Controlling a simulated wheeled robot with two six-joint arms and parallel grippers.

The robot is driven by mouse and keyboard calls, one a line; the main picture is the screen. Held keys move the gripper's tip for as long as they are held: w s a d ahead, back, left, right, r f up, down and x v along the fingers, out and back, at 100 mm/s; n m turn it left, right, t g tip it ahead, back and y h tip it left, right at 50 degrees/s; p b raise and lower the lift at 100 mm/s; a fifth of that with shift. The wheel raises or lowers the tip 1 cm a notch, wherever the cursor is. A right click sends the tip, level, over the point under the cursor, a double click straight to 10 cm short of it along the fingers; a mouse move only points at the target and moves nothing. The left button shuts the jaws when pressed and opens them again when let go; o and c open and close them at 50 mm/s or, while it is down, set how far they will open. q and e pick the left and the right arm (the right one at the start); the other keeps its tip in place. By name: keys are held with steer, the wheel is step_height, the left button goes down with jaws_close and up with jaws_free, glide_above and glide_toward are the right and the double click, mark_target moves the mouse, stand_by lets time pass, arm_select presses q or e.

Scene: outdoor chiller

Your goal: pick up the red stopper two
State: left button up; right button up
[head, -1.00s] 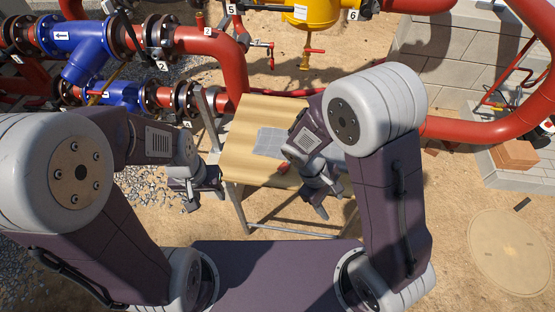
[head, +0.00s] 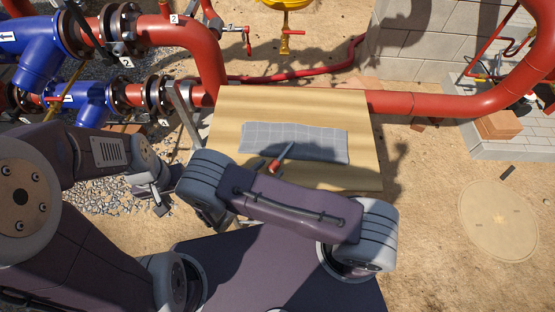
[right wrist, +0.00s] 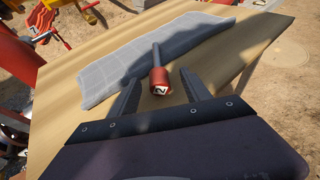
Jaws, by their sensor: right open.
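The red stopper (right wrist: 160,80), with a "2" on its end and a grey stem, lies between the fingertips of my right gripper (right wrist: 159,76) in the right wrist view. The right gripper is open, with a finger on either side of the red head and visible gaps. The stem points away over the grey checked cloth (right wrist: 105,70). In the head view the stopper (head: 275,166) shows at the cloth's near edge, just beyond my right forearm, which hides most of that gripper. My left gripper (head: 157,196) hangs left of the table; its jaws are unclear.
The wooden table (head: 235,105) holds the cloth (head: 300,140); its right part is bare. Red pipes (head: 470,103) run behind and right of it. Blue valves (head: 85,105) stand at the left. A brick block (head: 500,125) sits at the right.

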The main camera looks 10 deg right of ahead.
mark_target(273, 165)
steer(key=p+x, duration=0.1)
steer(key=x, duration=0.3)
steer(key=shift+w, duration=0.3)
steer(key=shift+w+d+f, duration=0.2)
steer(key=shift+s+r, duration=0.1)
steer(key=c, duration=0.4)
jaws_close()
step_height(273, 165, up, 5)
steer(key=p, duration=0.4)
steer(key=shift+s+d+r+p, duration=0.1)
steer(key=shift+d+r+p, duration=0.05)
steer(key=shift+r+p, duration=0.15)
steer(key=s+d+r+p, duration=0.5)
steer(key=s+d+p, duration=0.2)
steer(key=d+p, duration=0.1)
steer(key=shift+d+r, duration=0.2)
steer(key=shift+d, duration=0.05)
